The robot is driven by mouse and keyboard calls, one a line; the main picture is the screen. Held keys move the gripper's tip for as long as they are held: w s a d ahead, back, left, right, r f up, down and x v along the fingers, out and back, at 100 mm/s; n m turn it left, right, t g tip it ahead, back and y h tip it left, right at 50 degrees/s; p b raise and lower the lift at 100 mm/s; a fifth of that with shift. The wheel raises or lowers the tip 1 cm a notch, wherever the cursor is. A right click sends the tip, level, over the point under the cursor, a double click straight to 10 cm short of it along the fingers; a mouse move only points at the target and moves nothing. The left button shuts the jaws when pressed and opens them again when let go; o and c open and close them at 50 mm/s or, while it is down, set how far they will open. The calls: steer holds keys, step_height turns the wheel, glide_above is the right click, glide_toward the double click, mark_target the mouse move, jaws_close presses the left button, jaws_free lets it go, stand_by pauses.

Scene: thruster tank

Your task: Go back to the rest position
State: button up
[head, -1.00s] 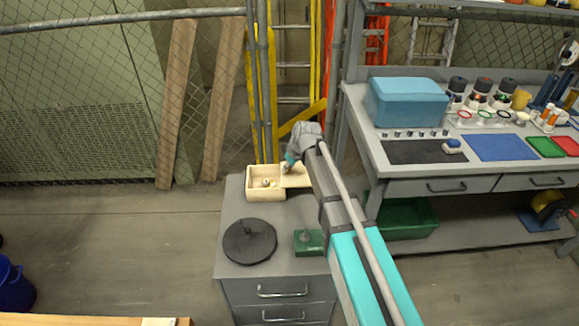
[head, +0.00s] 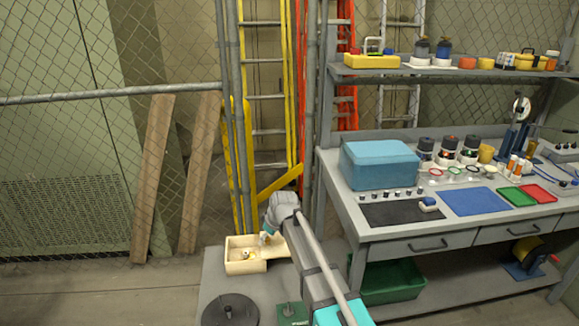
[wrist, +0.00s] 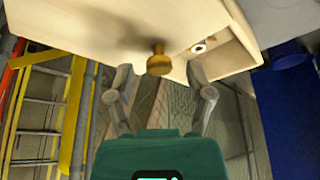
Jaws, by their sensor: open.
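My gripper (head: 266,237) is at the pale wooden box (head: 244,267) on the grey cabinet, at the lower middle of the head view. In the wrist view my gripper (wrist: 159,76) is open, its two fingers apart. A brass-coloured knob (wrist: 159,62) shows between the fingertips, by the box's pale lid (wrist: 95,25); I cannot tell whether a finger touches it. The lid is slid partly aside. Small items lie in the open compartment, one a white ring (wrist: 199,48). My arm (head: 315,275) reaches in from the lower right.
A dark round plate (head: 230,312) and a green block (head: 292,313) are on the cabinet (head: 212,275) near my arm. The workbench (head: 375,232) stands to the right. A fence post (head: 232,130) and ladders (head: 265,110) stand behind the box. Open floor (head: 70,300) lies to the left.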

steer(key=s+d+r+m+h+p, duration=0.1)
steer(key=s+d+r+m+p, duration=0.1)
steer(key=s+d, duration=0.5)
steer(key=s+d+r+m+g+h+p, duration=0.1)
steer(key=s+d+m, duration=0.4)
steer(key=d, duration=0.7)
steer(key=s+d+r+m+g+h+p, duration=0.1)
steer(key=s+d+r+m+p, duration=0.2)
steer(key=s+d, duration=0.5)
steer(key=shift+s+d+m+h+p, duration=0.3)
steer(key=shift+d+m+p, duration=0.4)
steer(key=shift+d, duration=0.55)
